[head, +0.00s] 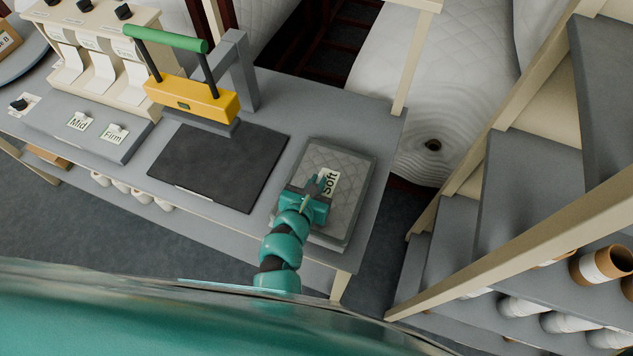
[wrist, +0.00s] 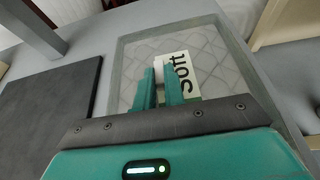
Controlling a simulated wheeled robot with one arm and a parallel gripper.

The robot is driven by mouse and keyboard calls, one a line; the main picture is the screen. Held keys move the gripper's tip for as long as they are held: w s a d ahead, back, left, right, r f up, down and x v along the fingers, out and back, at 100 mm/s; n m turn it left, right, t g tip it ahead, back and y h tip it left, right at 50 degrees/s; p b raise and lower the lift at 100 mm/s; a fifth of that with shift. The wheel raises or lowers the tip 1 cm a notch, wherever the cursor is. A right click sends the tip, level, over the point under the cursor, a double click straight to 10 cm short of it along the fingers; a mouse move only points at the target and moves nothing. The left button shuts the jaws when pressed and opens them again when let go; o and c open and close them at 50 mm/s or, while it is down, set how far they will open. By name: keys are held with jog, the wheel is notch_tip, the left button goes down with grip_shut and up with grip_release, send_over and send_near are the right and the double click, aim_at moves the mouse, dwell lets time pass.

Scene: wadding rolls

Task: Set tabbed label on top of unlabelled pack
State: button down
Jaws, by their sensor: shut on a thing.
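My gripper (head: 317,187) is over the right end of the bench and shut on the white label marked "Soft" (head: 331,184). In the wrist view, the green fingers (wrist: 159,84) close at the label's lower left, hiding its tab. The label (wrist: 186,64) is over the quilted grey pack (head: 342,163), near its middle. I cannot tell whether it touches the pack or hovers just above. The pack (wrist: 205,42) lies flat in a shallow grey tray (head: 362,204), with no other label visible on it.
Left of the tray are a dark mat (head: 225,165) and a yellow press with a green handle (head: 192,95). Labels marked "Mid" (head: 79,122) and "Firm" (head: 114,134) lie on a grey block farther left. Shelves (head: 525,190) with rolls stand at right.

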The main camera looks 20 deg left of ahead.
jog(key=c, duration=1.5)
grip_release()
jog(key=shift+f, duration=0.1)
jog(key=shift+r, duration=0.2)
jog(key=p+v, duration=1)
jog(key=p, duration=0.1)
jog(key=shift+s+r, duration=0.1)
jog(key=shift+r, duration=0.2)
jog(key=shift+s+r+p, duration=0.1)
jog(key=shift+s+p, duration=0.45)
jog(key=shift+s, duration=0.3)
